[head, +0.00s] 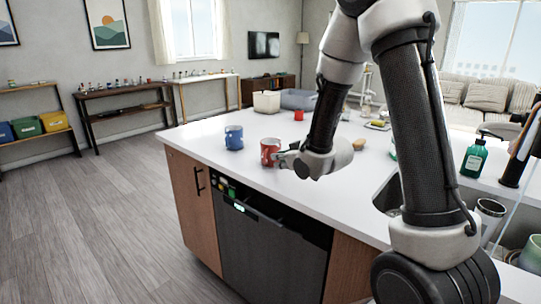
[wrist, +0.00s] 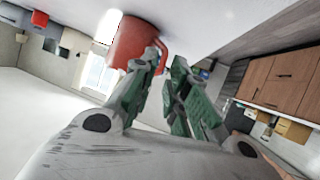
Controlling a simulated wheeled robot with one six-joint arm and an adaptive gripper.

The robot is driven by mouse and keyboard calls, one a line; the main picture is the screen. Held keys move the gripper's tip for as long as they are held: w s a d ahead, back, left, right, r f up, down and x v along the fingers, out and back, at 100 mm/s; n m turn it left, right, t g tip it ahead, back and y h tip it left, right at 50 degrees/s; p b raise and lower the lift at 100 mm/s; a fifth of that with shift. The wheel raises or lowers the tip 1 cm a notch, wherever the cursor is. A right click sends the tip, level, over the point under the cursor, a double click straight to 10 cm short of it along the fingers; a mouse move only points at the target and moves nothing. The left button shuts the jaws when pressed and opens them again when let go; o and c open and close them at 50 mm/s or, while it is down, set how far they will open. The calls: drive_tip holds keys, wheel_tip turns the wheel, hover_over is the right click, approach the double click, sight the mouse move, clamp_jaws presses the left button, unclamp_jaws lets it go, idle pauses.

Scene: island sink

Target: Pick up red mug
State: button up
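The red mug (head: 268,150) stands on the white counter near its front edge, with pale marks on its side in the head view. In the wrist view the red mug (wrist: 132,42) appears tilted at the upper left, its handle towards my fingers. My gripper (head: 281,158) is just right of the mug at low height. In the wrist view my gripper (wrist: 169,59) has its two green-grey fingers apart, with a gap between them. One fingertip overlaps the handle area; I cannot tell whether it touches. The fingers are not closed on the mug.
A blue mug (head: 234,138) stands left of the red mug. A smaller red object (head: 299,115), a beige container (head: 266,102) and a brown item (head: 359,144) are farther back. A green bottle (head: 474,158) stands at the right by the sink. The counter's left end is clear.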

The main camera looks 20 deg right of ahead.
sight(269, 155)
drive_tip(key=shift+w+a+f, duration=0.45)
drive_tip(key=shift+a+f, duration=0.05)
drive_tip(key=shift+a, duration=0.1)
drive_tip(key=shift+t, duration=0.3)
drive_tip(key=x, duration=0.7)
drive_tip(key=shift+f, duration=0.2)
clamp_jaws()
